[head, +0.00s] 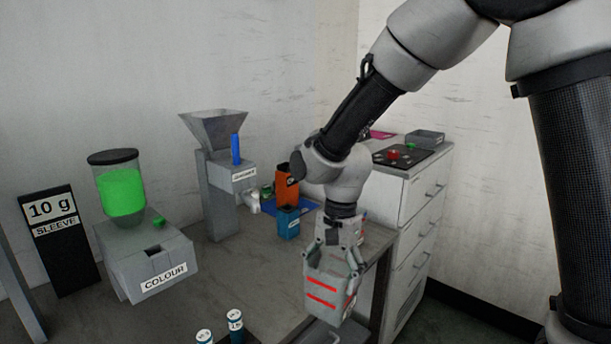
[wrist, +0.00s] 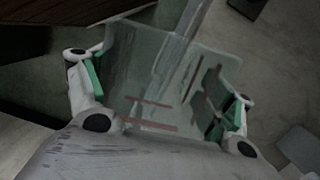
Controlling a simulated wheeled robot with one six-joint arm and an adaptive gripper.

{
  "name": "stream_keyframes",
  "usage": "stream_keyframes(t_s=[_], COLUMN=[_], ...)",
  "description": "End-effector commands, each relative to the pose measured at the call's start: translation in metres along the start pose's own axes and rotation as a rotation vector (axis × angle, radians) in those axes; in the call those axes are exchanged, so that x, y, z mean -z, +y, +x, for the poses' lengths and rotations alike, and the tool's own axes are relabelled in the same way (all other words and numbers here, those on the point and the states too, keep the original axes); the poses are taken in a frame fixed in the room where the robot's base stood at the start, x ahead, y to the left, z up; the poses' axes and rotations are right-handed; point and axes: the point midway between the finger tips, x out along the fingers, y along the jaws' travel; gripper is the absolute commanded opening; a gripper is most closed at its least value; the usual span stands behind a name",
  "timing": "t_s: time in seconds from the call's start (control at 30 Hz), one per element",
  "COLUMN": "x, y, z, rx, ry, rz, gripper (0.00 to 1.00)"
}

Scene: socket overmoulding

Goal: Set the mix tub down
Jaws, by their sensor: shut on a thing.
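The mix tub (head: 328,292) is a pale grey, see-through box with red lines on its side. My gripper (head: 335,262) is shut on it from above, with the tub hanging upright below the wrist at the table's right front edge. In the wrist view the tub (wrist: 145,100) sits between the two green-padded fingers of my gripper (wrist: 160,98), one on each side. Whether anything touches its underside is hidden.
The table (head: 240,270) bears a colour box (head: 160,270) with a green-filled hopper (head: 121,190), a grey funnel machine (head: 218,170), orange (head: 284,187) and blue (head: 288,222) bins, and two small vials. A drawer cabinet (head: 420,205) stands behind right.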

Motion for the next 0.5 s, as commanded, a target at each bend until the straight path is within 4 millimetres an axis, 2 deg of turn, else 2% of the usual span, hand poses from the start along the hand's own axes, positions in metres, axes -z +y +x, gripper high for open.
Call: stream_keyframes(t_s=[0.17,0.3,0.4,0.5], x=[0.074,0.149,0.196,0.23], y=[0.034,0.069,0.089,0.104], z=[0.021,0.043,0.056,0.065], rx=[-0.025,-0.049,-0.064,-0.075], ry=[-0.002,-0.004,-0.004,-0.002], rz=[-0.133,-0.296,-0.401,-0.484], gripper=[0.57,0.57,0.57,0.57])
